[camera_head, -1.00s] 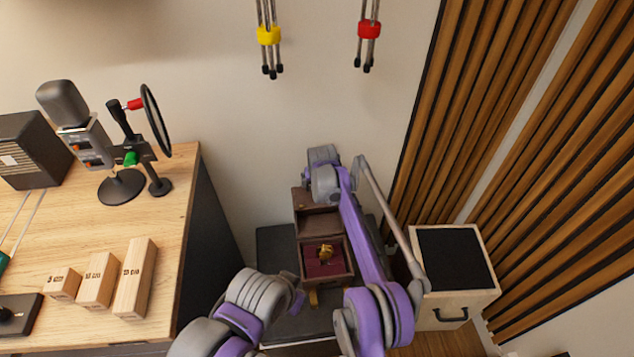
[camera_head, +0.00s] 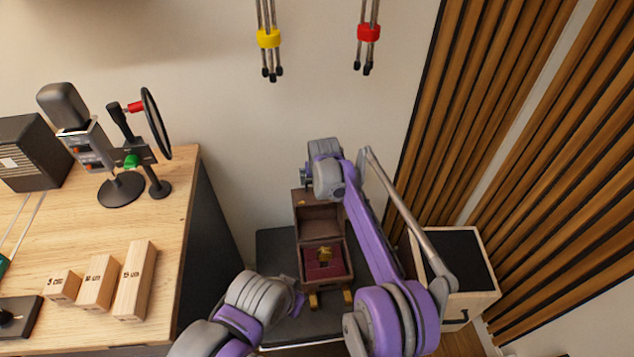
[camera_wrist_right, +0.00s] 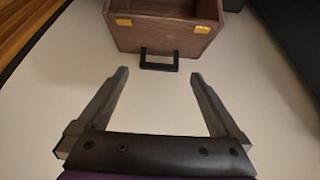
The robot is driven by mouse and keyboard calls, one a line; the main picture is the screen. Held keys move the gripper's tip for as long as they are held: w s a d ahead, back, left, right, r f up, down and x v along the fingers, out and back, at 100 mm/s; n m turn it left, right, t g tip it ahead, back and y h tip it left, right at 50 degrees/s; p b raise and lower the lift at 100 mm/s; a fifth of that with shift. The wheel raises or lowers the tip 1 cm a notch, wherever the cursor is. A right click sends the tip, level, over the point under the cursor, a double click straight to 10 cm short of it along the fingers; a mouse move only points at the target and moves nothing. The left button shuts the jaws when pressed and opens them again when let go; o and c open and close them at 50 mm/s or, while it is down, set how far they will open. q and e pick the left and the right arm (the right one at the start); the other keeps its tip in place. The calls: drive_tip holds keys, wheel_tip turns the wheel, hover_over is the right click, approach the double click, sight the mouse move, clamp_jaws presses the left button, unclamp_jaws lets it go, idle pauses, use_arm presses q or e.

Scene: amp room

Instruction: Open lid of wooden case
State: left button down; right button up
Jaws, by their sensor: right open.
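The wooden case (camera_head: 349,262) stands on a dark grey surface, beyond the desk's right side. Its lid (camera_head: 318,213) is raised and leans back. A gold-coloured object (camera_head: 325,254) sits on the red lining inside. Brass latches show at the front. The right wrist view shows brown wood of the case (camera_wrist_right: 165,33), two brass plates and a black handle (camera_wrist_right: 159,62). My right gripper (camera_wrist_right: 159,75) is open and empty. The handle appears just past its fingertips. In the head view my right arm hides these fingers. My left arm is at the bottom; its gripper does not show.
The desk (camera_head: 165,225) on the left holds a microphone (camera_head: 65,105), a round filter and wooden blocks (camera_head: 135,280). A black-topped pale box (camera_head: 470,300) stands right of the case, partly behind my arm. Wooden slats line the right wall.

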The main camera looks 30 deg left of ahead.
drive_tip(key=shift+v, duration=2.4)
